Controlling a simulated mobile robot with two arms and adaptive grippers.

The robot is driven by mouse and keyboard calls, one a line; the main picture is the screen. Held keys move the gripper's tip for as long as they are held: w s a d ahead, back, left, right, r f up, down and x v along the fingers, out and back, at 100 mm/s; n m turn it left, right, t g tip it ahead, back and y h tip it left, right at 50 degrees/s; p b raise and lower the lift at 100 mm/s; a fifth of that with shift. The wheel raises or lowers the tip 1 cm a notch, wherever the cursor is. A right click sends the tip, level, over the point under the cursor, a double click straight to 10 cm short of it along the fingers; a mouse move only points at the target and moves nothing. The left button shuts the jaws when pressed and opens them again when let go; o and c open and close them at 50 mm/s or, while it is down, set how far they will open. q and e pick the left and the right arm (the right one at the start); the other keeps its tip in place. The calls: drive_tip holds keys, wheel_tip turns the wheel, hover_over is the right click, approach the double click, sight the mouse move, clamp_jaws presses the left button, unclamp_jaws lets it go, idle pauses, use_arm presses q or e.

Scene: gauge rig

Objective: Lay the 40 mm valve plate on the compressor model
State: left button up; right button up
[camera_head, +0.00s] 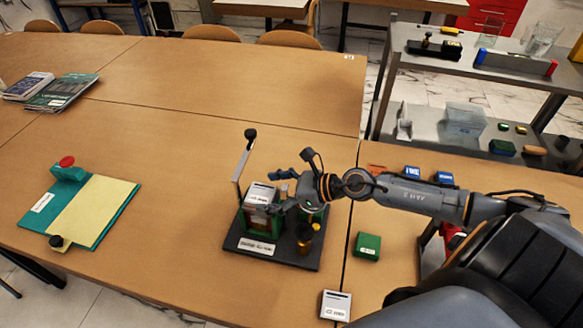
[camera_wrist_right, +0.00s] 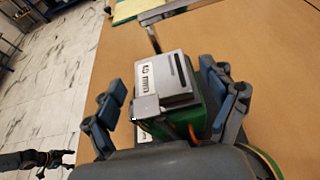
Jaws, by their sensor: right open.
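The valve plate (camera_wrist_right: 165,78), a silver slab marked "40 mm", lies on top of the green compressor model (camera_wrist_right: 212,98). In the head view the plate (camera_head: 262,194) shows on the model, which has a dark base (camera_head: 250,255) and an upright lever. My right gripper (camera_head: 288,190) is at the model's right side. In the right wrist view its open fingers (camera_wrist_right: 165,95) stand on both sides of the plate, with gaps beside it. A dark jointed arm at that view's lower left may be my left one (camera_wrist_right: 60,158); its fingers are too small to read.
Another silver plate (camera_head: 336,305) lies at the table's front edge. A green block (camera_head: 367,245) lies right of the model. A teal board (camera_head: 75,210) with a yellow sheet lies at left. Books (camera_head: 62,92) lie farther back. The table's middle is clear. A shelf (camera_head: 480,70) stands at right.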

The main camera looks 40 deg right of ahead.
drive_tip(key=v, duration=1.1)
drive_tip(key=shift+s+r+b, duration=0.15)
drive_tip(key=shift+s+b, duration=0.05)
drive_tip(key=shift+b, duration=0.25)
